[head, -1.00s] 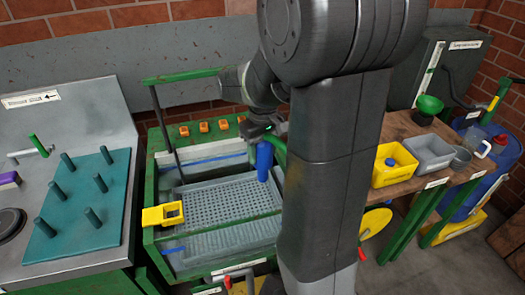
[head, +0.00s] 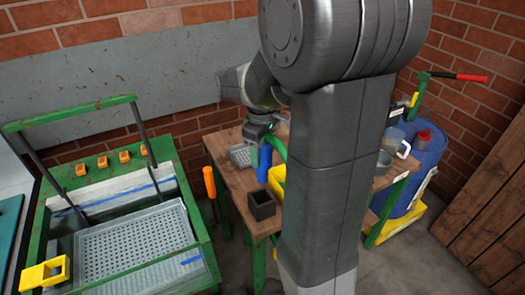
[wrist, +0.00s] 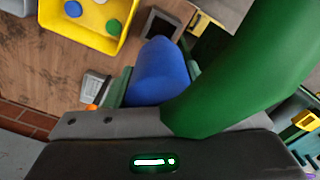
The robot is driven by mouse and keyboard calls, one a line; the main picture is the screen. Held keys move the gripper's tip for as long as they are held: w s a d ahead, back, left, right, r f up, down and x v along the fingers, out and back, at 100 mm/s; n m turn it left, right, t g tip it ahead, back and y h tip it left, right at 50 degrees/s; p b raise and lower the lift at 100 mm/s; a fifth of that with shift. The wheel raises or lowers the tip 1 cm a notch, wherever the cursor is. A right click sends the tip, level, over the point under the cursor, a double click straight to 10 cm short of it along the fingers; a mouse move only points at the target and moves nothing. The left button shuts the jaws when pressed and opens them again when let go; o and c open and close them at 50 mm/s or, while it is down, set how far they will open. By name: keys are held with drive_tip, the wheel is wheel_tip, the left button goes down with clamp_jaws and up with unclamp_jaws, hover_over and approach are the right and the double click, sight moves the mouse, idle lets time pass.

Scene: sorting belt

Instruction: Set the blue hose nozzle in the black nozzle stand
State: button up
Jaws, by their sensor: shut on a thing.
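The blue hose nozzle (head: 265,163) hangs upright below my gripper (head: 262,141) in the head view. In the wrist view the blue nozzle (wrist: 160,75) sits between the two fingers of my gripper (wrist: 160,90), which is shut on it. A green curved piece (wrist: 245,70) runs beside the nozzle; whether it joins the nozzle is hidden. The black nozzle stand (head: 262,207) is a square open-topped box near the front left corner of the wooden table. In the wrist view the stand (wrist: 163,24) shows just beyond the nozzle's end, apart from it and partly covered.
The wooden table (head: 232,180) also carries a grey tray (head: 241,156) and a yellow bin (head: 277,176), which holds coloured discs in the wrist view. A green-framed basin (head: 140,245) stands left. A blue barrel (head: 420,165) is at the right. My arm hides part of the table.

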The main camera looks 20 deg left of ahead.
sight(261, 181)
drive_tip(key=shift+s+a+f+b, duration=0.1)
drive_tip(key=shift+f+b, duration=0.35)
drive_tip(key=shift+f, duration=0.15)
wheel_tip(261, 181, down, 4)
drive_tip(key=b, duration=0.3)
drive_tip(key=shift+r, duration=0.2)
drive_tip(key=shift+f, duration=0.15)
drive_tip(key=shift+f+b, duration=1.05)
drive_tip(key=shift+f, duration=0.6)
drive_tip(key=shift+f+b, duration=0.95)
drive_tip(key=shift+f, duration=0.4)
drive_tip(key=shift+f, duration=0.15)
drive_tip(key=shift+f+b, duration=0.45)
drive_tip(key=shift+f, duration=0.15)
